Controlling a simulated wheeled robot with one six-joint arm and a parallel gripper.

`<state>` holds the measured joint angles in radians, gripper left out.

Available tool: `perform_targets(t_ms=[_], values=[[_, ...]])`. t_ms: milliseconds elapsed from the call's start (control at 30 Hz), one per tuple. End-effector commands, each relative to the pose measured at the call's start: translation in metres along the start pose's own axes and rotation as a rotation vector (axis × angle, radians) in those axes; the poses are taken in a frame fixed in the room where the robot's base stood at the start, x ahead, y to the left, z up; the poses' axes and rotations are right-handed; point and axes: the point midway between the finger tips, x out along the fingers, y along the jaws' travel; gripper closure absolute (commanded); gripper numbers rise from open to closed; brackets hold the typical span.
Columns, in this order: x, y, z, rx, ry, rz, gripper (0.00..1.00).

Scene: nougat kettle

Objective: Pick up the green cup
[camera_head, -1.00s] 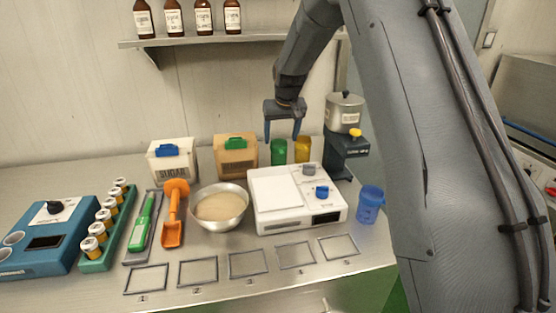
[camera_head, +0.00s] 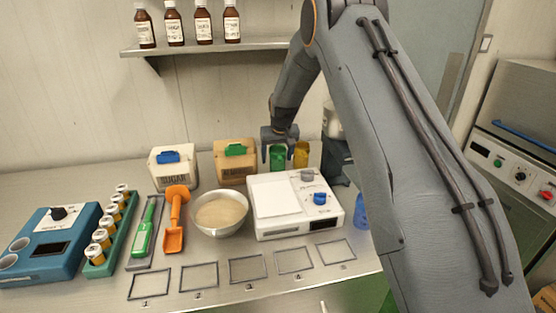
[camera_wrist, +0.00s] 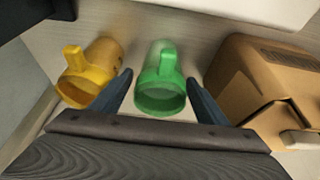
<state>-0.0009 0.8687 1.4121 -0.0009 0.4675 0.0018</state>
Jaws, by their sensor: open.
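The green cup (camera_head: 277,158) stands at the back of the counter, behind the white scale. In the wrist view the green cup (camera_wrist: 160,84) is upside-down in the picture, with its handle pointing up and its open rim facing the camera. My gripper (camera_head: 277,150) is lowered over it from above. In the wrist view my gripper's two blue fingers (camera_wrist: 160,92) are apart, one on each side of the cup. No grip on the cup shows. A yellow cup (camera_wrist: 92,74) is close beside the left finger; the yellow cup (camera_head: 301,155) also shows in the head view.
A brown box (camera_head: 236,163) with a green clip stands just left of the cup. The white scale (camera_head: 296,205) is in front. A metal bowl (camera_head: 220,212) is front left. A dark appliance is right, partly behind my arm.

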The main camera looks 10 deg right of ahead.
Motion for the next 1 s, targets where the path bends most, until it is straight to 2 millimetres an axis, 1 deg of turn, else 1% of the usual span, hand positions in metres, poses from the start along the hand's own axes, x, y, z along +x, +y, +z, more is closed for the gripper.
perform_targets(t_ms=[267, 367, 500, 567, 600, 833, 1000], values=[[0.003, 0.000, 0.000, 0.000, -0.001, 0.000, 0.32], [0.003, 0.000, 0.000, 0.000, -0.001, 0.000, 0.47], [0.003, 0.000, 0.000, 0.000, -0.001, 0.000, 0.71], [0.003, 0.000, 0.000, 0.000, -0.001, 0.000, 0.81], [0.002, 0.000, 0.000, 0.000, 0.000, 0.000, 0.82], [0.001, 0.000, -0.001, 0.000, 0.001, 0.000, 0.82], [-0.007, 0.000, -0.004, 0.000, 0.001, 0.000, 0.82]])
